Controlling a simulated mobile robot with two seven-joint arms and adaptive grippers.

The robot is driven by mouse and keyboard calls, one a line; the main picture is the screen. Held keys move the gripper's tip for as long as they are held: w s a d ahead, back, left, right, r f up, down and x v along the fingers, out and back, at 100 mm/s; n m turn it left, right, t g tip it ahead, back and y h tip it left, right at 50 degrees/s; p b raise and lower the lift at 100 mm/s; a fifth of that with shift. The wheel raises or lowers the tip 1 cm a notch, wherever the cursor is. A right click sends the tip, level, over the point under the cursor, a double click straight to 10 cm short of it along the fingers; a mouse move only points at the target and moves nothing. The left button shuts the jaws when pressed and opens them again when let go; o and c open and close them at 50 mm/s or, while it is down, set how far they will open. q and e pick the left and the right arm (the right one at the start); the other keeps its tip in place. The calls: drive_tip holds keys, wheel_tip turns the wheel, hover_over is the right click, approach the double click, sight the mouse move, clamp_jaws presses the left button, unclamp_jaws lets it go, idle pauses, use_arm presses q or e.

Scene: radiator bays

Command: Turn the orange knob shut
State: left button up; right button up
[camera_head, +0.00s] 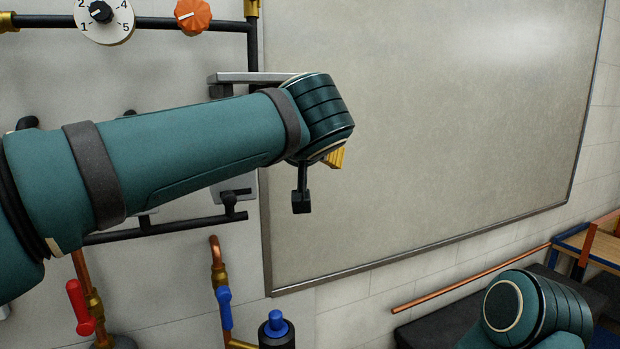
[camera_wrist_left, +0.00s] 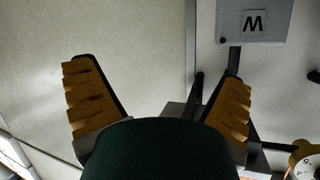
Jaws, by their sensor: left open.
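The orange knob (camera_head: 193,15) is at the top of the head view, on a dark pipe on the wall. A pale mark shows on its face. My left arm reaches across below it, and my left gripper (camera_head: 335,157) is mostly hidden behind its own wrist, below and right of the knob. In the left wrist view the two yellow-padded fingers of this gripper (camera_wrist_left: 158,80) are spread wide with nothing between them.
A white numbered dial (camera_head: 103,16) with a black pointer is left of the knob. A large grey board (camera_head: 430,130) fills the wall right. Below are a red lever (camera_head: 79,307), a blue lever (camera_head: 224,307) and a blue-topped part (camera_head: 277,325). The wrist view shows a lettered grey box (camera_wrist_left: 270,32).

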use_arm(q)
drive_tip(key=shift+m+g+h, duration=0.3)
drive_tip(key=shift+m+g, duration=0.2)
drive_tip(key=shift+w+d+f, duration=0.1)
drive_tip(key=shift+d+f, duration=0.1)
drive_tip(key=shift+f, duration=0.55)
drive_tip(key=shift+w+d+f, duration=0.1)
drive_tip(key=shift+d+f, duration=0.15)
drive_tip(key=shift+f, duration=0.5)
drive_tip(key=shift+w+d+f, duration=0.1)
drive_tip(key=shift+d+f, duration=0.1)
drive_tip(key=shift+f, duration=0.55)
